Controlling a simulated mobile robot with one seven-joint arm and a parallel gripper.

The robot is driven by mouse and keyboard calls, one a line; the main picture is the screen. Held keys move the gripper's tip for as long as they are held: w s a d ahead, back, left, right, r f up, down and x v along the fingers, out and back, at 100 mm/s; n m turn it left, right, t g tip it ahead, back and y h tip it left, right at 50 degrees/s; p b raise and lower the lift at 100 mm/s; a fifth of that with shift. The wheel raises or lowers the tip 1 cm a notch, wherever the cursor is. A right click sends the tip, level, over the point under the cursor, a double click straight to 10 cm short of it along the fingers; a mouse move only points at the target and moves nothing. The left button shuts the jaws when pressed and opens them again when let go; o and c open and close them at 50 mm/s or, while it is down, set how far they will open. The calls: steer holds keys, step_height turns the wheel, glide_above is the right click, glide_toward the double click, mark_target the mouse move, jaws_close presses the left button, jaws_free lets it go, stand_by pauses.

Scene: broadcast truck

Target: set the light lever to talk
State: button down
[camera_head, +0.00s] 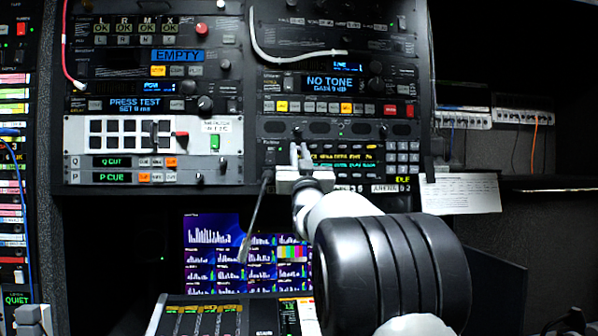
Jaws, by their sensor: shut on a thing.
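My gripper (300,154) is at the front of the intercom panel (271,157), in the middle of the head view. Its pale fingertips point up and in at the panel's left part, close together, just right of the base of a thin dark stalk. They are shut on a small part of the panel, mostly hidden between and behind them. A small knob (297,132) shows just above the tips. I cannot make out for certain which part is the light lever, nor its setting. My gripper and arm hide the panel's lower middle.
A dark gooseneck stalk (254,218) hangs down just left of my gripper. A keypad (402,158) is to the right, with a paper sheet (460,193) beyond it. A white-faced switcher panel (92,160) with a red-tipped lever (181,137) is to the left. Lit screens (215,240) are below.

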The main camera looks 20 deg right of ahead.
steer(key=t+b, duration=0.1)
steer(key=b, duration=0.1)
steer(key=t+b, duration=0.1)
steer(key=b, duration=0.1)
steer(key=shift+w+f+t+h+b, duration=0.2)
steer(key=shift+f+t+h+b, duration=0.1)
steer(key=shift+f+h+b, duration=0.1)
steer(key=c, duration=1.8)
jaws_free()
steer(key=b+v, duration=0.3)
steer(key=v, duration=1.4)
steer(key=shift+s, duration=0.2)
steer(key=shift+a+f, duration=0.1)
